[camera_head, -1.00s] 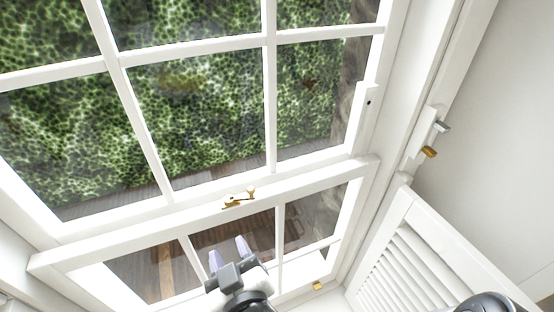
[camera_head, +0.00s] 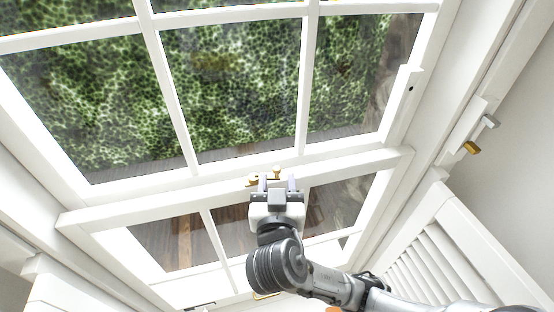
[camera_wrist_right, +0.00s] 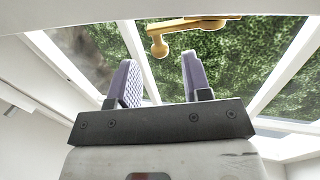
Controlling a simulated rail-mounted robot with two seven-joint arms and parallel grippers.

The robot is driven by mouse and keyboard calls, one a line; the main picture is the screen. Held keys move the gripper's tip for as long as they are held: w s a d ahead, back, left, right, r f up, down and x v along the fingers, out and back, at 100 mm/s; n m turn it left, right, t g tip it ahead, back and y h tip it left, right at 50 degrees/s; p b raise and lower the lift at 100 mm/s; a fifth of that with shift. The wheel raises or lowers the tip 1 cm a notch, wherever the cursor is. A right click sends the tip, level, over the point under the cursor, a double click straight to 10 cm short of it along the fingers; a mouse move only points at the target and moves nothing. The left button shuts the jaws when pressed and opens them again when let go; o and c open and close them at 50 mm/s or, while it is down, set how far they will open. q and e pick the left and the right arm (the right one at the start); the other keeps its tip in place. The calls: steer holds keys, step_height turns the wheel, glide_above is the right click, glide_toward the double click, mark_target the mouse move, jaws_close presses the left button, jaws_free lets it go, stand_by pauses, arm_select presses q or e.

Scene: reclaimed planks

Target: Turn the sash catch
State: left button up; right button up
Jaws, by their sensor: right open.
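The brass sash catch (camera_head: 277,172) sits on the white meeting rail (camera_head: 130,208) between the upper and lower sashes. My right gripper (camera_head: 278,182) is just below the catch in the head view, its two pale purple fingers pointing up towards it and partly covering it. In the right wrist view the fingers (camera_wrist_right: 158,72) stand apart with nothing between them. The catch (camera_wrist_right: 187,27) shows there beyond the fingertips, with a rounded knob hanging at its left end. I cannot tell whether a finger touches it. My left gripper is not in view.
A white louvred shutter (camera_head: 425,262) stands at the lower right. A brass piece (camera_head: 471,148) and a silver piece (camera_head: 490,122) stick out from the right frame. White glazing bars (camera_head: 172,95) divide the panes, with green foliage outside.

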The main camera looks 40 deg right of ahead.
mark_target(277, 171)
steer(key=p+x, duration=0.1)
steer(key=x, duration=0.3)
steer(key=shift+r, duration=0.15)
steer(key=shift+p+x, duration=0.35)
steer(key=shift+x, duration=0.6)
steer(key=shift+c, duration=0.3)
